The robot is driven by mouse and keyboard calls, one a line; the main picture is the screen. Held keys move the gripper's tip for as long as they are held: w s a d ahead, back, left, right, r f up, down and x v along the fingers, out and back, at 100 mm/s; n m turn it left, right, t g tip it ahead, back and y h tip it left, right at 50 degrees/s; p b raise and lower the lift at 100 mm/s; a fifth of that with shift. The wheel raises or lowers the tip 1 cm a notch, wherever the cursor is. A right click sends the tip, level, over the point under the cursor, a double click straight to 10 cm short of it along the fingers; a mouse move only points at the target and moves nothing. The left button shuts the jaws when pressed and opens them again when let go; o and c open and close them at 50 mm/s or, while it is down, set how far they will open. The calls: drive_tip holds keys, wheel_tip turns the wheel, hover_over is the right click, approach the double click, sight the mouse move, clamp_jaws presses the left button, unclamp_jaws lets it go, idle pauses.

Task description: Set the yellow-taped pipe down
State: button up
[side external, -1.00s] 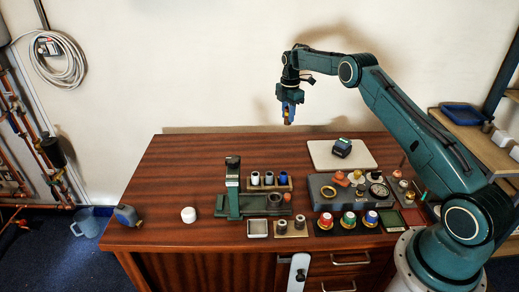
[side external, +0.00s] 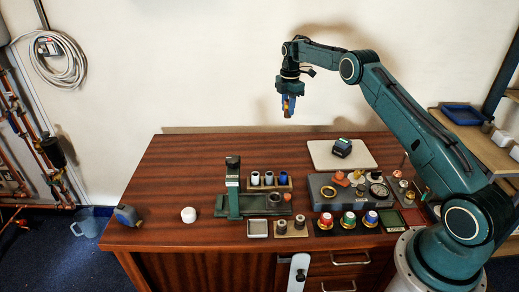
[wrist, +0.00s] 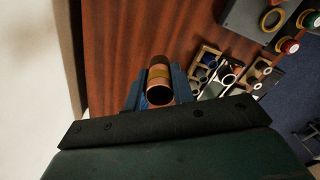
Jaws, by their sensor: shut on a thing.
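My gripper (side external: 288,103) is high above the back of the wooden bench in the side view, pointing down. It is shut on a copper pipe (wrist: 159,84) with a yellow tape band, which the wrist view shows between the blue fingers. The pipe's open end faces the wrist camera. In the side view only a small lower part of the pipe (side external: 287,114) shows below the fingers, clear of the bench.
A green fixture with an upright post (side external: 233,182) stands mid-bench. Beside it are a rack of short pipes (side external: 269,185), a small tray (side external: 257,228), a grey block (side external: 345,190) and several coloured caps (side external: 348,219). A pale board (side external: 322,153) lies behind. The bench's left side (side external: 175,172) is mostly clear.

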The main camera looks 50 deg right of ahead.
drive_tip(key=w+a, duration=0.3)
drive_tip(key=a, duration=0.4)
drive_tip(key=w+a, duration=0.3)
drive_tip(key=a, duration=0.4)
drive_tip(key=shift+n, duration=0.3)
drive_tip(key=f, duration=1.5)
drive_tip(key=shift+s+f, duration=0.2)
drive_tip(key=shift+f, duration=2.15)
drive_tip(key=shift+f, duration=0.15)
drive_tip(key=o, duration=1)
drive_tip(key=shift+r, duration=6.15)
